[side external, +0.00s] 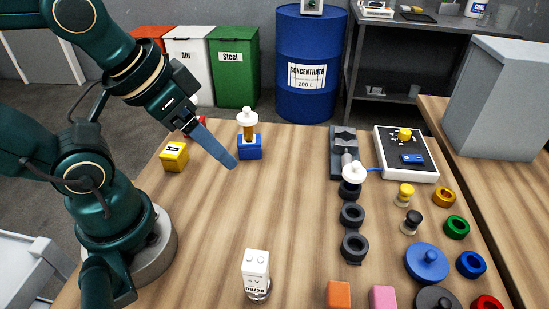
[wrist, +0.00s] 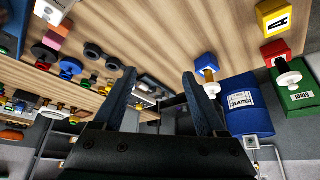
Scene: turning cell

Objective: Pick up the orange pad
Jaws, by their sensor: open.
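The orange pad (side external: 338,294) is a small orange block at the front edge of the table in the side view, just left of a pink block (side external: 383,297). In the wrist view the orange pad (wrist: 60,30) shows small at the upper left, with the pink block close by. My gripper (side external: 233,163) is above the table's back left, far from the orange pad. In the wrist view my gripper (wrist: 158,76) has its two blue fingers spread apart, with nothing between them.
A yellow block (side external: 175,156) and a blue block (side external: 249,148) bearing an amber, white-topped piece stand near my gripper. A white printed block (side external: 256,270) stands at the front. Dark rings (side external: 352,214), a blue knobbed disc (side external: 427,262) and coloured rings fill the right. The table's middle is clear.

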